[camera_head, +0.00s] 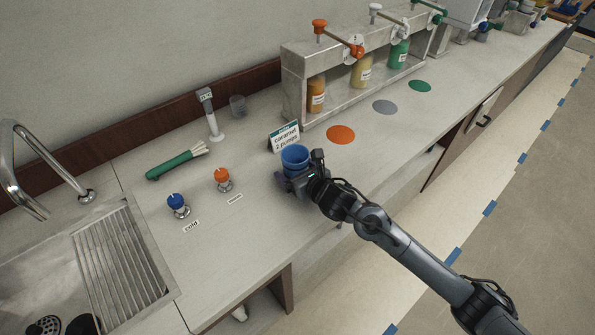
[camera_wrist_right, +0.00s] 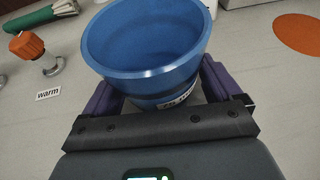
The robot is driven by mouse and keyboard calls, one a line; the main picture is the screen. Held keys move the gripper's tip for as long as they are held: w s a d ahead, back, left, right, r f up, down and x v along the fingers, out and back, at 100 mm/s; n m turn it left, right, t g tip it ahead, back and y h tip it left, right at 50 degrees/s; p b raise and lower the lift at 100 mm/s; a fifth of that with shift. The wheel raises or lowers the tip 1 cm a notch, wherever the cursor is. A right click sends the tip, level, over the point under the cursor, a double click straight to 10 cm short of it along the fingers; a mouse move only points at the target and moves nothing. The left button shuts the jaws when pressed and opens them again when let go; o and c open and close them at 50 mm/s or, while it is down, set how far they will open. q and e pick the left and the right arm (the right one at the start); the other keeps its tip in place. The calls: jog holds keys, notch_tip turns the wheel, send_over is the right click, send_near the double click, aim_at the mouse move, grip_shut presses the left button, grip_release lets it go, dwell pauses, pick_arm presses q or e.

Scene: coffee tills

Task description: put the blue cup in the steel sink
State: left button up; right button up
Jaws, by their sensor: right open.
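The blue cup (camera_head: 295,156) stands upright on the counter in front of the small caramel sign. My right gripper (camera_head: 296,180) is low at the cup, its open jaws on either side of it. In the right wrist view the blue cup (camera_wrist_right: 145,78) sits between the two purple fingers of the right gripper (camera_wrist_right: 160,95), with a label partly visible low on its side. Whether the fingers touch it is unclear. The steel sink (camera_head: 35,270) is at the lower left, partly cut off, with a ribbed drainer beside it. My left gripper is out of view.
Blue cold (camera_head: 178,205) and orange warm (camera_head: 223,180) knobs stand between cup and sink. A curved tap (camera_head: 35,155) rises over the sink. A pump dispenser (camera_head: 350,80) stands behind the coloured discs.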

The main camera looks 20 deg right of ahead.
jog(key=shift+s+r, duration=0.2)
jog(key=shift+r, duration=0.05)
jog(key=shift+o, duration=0.6)
jog(key=p+v, duration=0.1)
jog(key=v, duration=1)
jog(key=shift+s+r, duration=0.15)
jog(key=shift+s, duration=0.15)
